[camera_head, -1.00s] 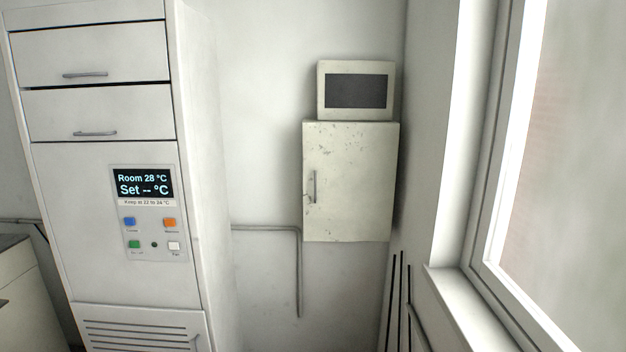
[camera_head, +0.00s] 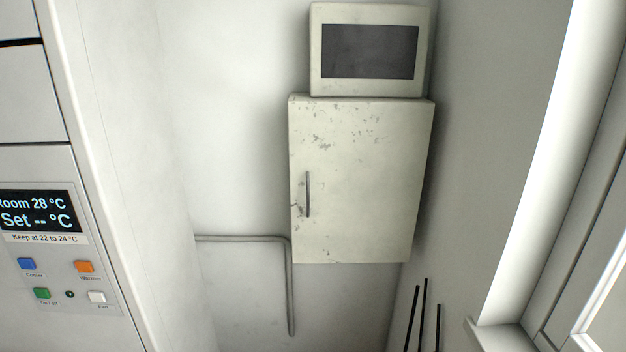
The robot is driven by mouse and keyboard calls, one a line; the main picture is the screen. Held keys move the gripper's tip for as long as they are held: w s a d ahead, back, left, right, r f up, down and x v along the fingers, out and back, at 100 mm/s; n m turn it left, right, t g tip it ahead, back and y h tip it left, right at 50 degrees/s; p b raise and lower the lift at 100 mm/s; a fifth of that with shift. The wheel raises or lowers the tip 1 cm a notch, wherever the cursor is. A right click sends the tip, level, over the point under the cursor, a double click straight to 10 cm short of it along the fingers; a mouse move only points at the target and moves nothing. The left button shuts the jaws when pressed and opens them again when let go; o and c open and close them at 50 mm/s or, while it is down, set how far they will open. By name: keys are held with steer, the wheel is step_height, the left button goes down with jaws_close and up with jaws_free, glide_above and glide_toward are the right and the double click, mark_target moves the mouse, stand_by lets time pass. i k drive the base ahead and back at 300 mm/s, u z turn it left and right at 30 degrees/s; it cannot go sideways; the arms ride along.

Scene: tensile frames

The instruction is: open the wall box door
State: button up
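The wall box (camera_head: 375,150) is a pale, chipped metal cabinet on the wall, right of the middle of the view. Its door is shut, and its front faces me. A thin vertical grey handle (camera_head: 308,194) sits near the door's left edge, with scuffed paint around it. My gripper does not show in this view, so I cannot see its fingers or how far it is from the handle.
A unit with a dark screen (camera_head: 370,52) is directly above the box. A tall white cabinet with a control panel (camera_head: 55,245) stands at left. A pipe (camera_head: 290,290) runs below the box. Dark rods (camera_head: 422,320) stand lower right, near the window (camera_head: 590,200).

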mark_target(357, 170)
steer(key=i, duration=0.95)
